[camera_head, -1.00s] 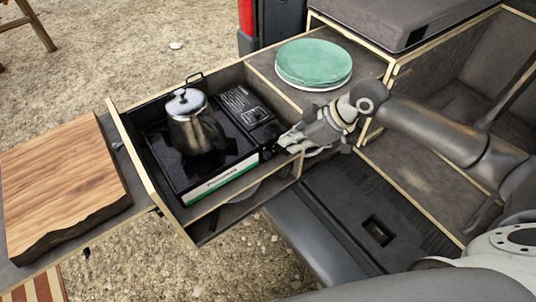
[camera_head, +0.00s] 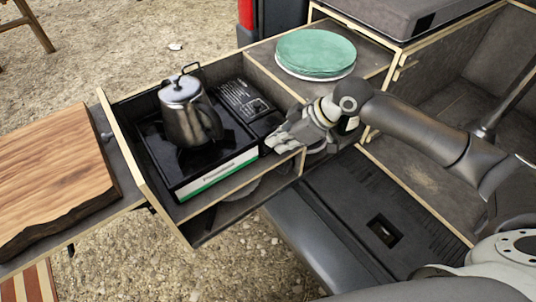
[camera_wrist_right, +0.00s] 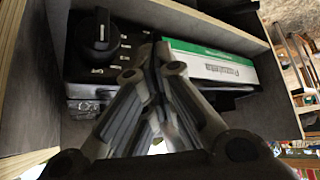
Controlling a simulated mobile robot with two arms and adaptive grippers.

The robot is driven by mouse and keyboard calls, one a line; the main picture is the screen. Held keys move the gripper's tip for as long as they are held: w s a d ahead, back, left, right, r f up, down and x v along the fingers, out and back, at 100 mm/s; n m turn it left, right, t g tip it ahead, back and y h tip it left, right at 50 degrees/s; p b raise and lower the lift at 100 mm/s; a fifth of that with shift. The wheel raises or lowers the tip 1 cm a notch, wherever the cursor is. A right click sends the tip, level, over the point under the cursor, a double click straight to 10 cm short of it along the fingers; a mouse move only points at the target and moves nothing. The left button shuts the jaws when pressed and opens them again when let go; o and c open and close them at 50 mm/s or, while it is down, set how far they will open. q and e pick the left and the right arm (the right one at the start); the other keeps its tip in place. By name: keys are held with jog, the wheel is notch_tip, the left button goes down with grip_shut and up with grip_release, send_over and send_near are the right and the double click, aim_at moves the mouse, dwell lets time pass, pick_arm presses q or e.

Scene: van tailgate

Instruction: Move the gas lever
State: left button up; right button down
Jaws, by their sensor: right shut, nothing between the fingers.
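A black portable gas stove (camera_head: 210,162) with a white and green front strip sits in the pulled-out drawer. A metal kettle (camera_head: 184,112) stands upright on it. In the right wrist view, a round black control knob (camera_wrist_right: 98,31) shows on the stove's dark panel at upper left. I cannot make out the gas lever for certain; a small dark part (camera_wrist_right: 84,105) shows low on the stove front. My left gripper is out of view.
Wooden drawer walls (camera_head: 222,192) surround the stove closely. Green plates (camera_head: 316,52) stand on the surface behind the right gripper. A thick wooden board (camera_head: 55,180) lies at the left. A dark compartment floor (camera_head: 385,200) is open at lower right.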

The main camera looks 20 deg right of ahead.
jog(key=shift+w+a+f+b, duration=0.15)
jog(key=shift+a+f+b, duration=0.2)
jog(key=shift+f, duration=0.3)
jog(key=s+d+f+p+v, duration=0.1)
jog(key=d+p+v, duration=0.1)
jog(key=v, duration=1.1)
dwell(0.7)
jog(key=shift+s+f, duration=0.1)
jog(key=shift+f, duration=0.15)
